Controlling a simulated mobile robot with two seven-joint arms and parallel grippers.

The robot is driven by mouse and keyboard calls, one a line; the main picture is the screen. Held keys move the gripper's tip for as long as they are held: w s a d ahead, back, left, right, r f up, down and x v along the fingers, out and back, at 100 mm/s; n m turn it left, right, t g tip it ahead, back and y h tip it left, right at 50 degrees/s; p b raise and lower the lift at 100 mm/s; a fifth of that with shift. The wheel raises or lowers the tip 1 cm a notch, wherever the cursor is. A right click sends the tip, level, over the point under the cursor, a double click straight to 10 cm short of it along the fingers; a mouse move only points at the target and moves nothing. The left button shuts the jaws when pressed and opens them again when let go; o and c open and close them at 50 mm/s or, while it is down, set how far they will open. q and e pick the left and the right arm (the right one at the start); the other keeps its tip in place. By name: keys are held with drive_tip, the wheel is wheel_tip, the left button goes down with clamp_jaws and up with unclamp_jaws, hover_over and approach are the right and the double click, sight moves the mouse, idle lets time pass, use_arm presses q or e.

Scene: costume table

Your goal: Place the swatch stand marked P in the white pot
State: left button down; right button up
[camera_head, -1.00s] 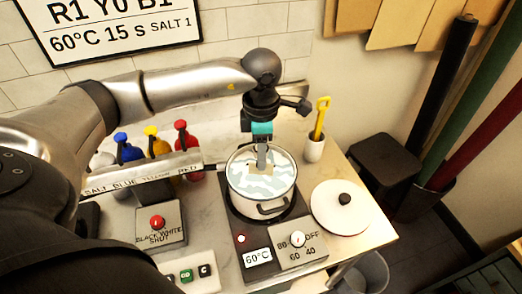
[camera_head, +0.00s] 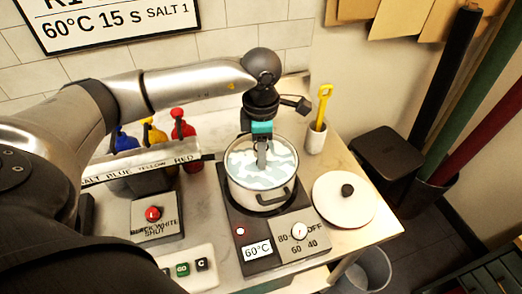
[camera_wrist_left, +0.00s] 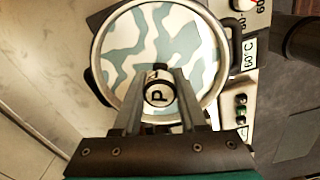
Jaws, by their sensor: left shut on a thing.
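The white pot (camera_head: 262,194) stands on a hot plate and holds a pale liquid with a white and blue-grey pattern. My left gripper (camera_head: 262,166) points down into the pot's opening. In the left wrist view its fingers are closed on the swatch stand (camera_wrist_left: 158,93), whose round top is marked P. The stand's top lies over the liquid, inside the pot's rim (camera_wrist_left: 221,62). The swatch below the top is hidden. My right gripper is not in view.
A white lid (camera_head: 343,199) with a black knob lies right of the pot. A small cup (camera_head: 316,139) with a yellow tool stands behind it. The hot plate's panel (camera_head: 287,241) is in front. Blue, yellow and red bottles (camera_head: 182,128) stand at the left.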

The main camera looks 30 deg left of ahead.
use_arm(q)
drive_tip(key=shift+f+b, duration=0.4)
unclamp_jaws()
idle(0.8)
drive_tip(key=shift+r, duration=0.1)
drive_tip(key=shift+r+p, duration=2.35)
drive_tip(key=shift+r, duration=1.1)
